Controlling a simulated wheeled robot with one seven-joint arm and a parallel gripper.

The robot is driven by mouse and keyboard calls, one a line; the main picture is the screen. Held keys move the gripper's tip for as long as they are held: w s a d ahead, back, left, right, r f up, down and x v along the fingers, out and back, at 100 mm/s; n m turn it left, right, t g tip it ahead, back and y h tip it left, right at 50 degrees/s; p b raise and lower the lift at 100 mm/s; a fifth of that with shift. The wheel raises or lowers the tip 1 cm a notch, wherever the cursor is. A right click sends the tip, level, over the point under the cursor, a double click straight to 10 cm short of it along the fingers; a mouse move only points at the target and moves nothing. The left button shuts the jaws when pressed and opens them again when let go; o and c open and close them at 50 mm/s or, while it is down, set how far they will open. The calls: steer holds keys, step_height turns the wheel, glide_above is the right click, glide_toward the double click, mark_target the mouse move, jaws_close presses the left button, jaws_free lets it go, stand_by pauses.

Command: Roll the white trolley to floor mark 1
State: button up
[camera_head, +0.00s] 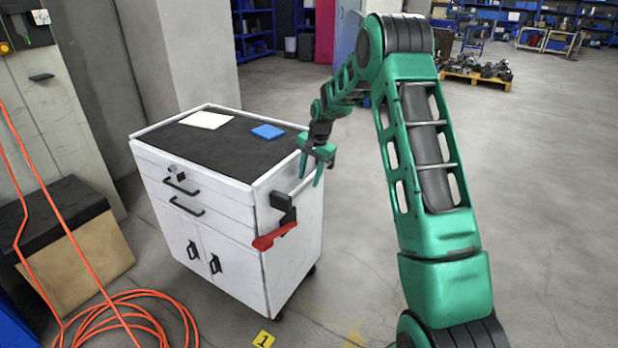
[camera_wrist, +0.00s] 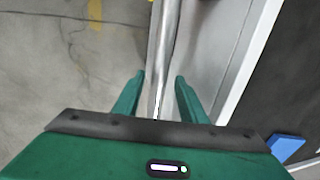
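The white trolley (camera_head: 233,210), with a black top, two drawers and two doors, stands upright on the floor left of centre. A metal handle bar (camera_head: 300,188) runs along its right side. My gripper (camera_head: 311,177) is at this bar with its fingers pointing down. In the wrist view, the bar (camera_wrist: 163,50) passes between the two open fingers, with a gap visible on each side. The trolley's white edge (camera_wrist: 245,65) lies to the right there. Floor mark 1 (camera_head: 263,340) is a yellow tag at the bottom edge, in front of the trolley.
A white sheet (camera_head: 206,120) and a blue item (camera_head: 267,131) lie on the trolley top. A red lever (camera_head: 275,236) sticks out from its right side. Orange cable (camera_head: 130,318) and a cardboard box (camera_head: 85,260) are at the left. Floor on the right is clear; a loaded pallet (camera_head: 476,78) stands far back.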

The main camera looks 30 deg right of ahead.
step_height(320, 180, up, 10)
steer(key=s+d, duration=0.1)
steer(key=shift+s+r, duration=0.25)
steer(key=shift+s, duration=0.05)
steer(key=shift+d, duration=0.1)
stand_by(0.4)
steer(key=s+d+r+n+g+h, duration=0.1)
steer(key=s+r, duration=0.3)
steer(key=s, duration=0.9)
steer(key=s+d+r+n, duration=0.15)
steer(key=s+r, duration=0.35)
steer(key=s, duration=0.7)
steer(key=s+a+f+n, duration=0.1)
steer(key=s+a+f, duration=0.1)
steer(key=s, duration=1)
steer(key=s+a+f+n, duration=0.1)
steer(key=s+a+f, duration=0.1)
steer(key=s, duration=1.1)
steer(key=shift+s+g, duration=0.15)
steer(key=shift+g, duration=0.25)
